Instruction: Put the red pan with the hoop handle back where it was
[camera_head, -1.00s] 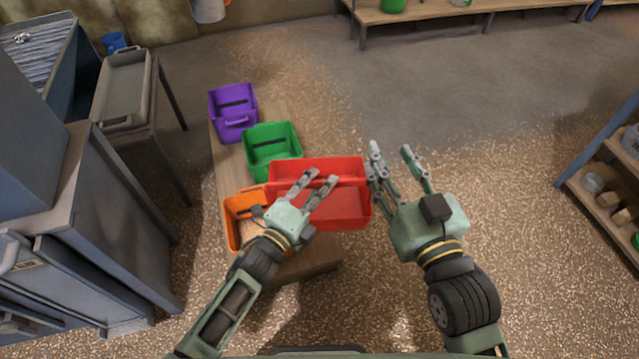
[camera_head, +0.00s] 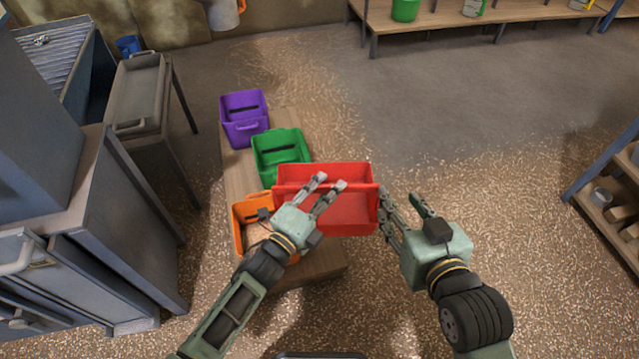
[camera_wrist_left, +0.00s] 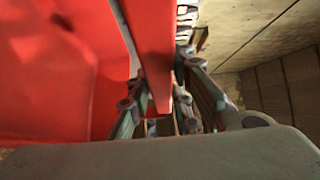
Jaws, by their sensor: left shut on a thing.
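The red pan (camera_head: 345,212) is a long open tray above the right edge of a low bench, beside the orange bin; I cannot tell whether it touches the bench. My left gripper (camera_head: 331,181) is shut on its near-left part. In the left wrist view, a red bar or wall of the pan (camera_wrist_left: 150,45) runs between the fingers, and its red side fills the left. I cannot make out the hoop handle. My right gripper (camera_head: 400,193) is open at the pan's right end, one finger close beside it; contact is unclear.
On the low bench (camera_head: 240,175) stand a purple bin (camera_head: 243,118), a green bin (camera_head: 281,157) and an orange bin (camera_head: 250,227). Grey cabinets (camera_head: 95,215) stand left, a shelf (camera_head: 610,200) right. The floor beyond my right gripper is clear.

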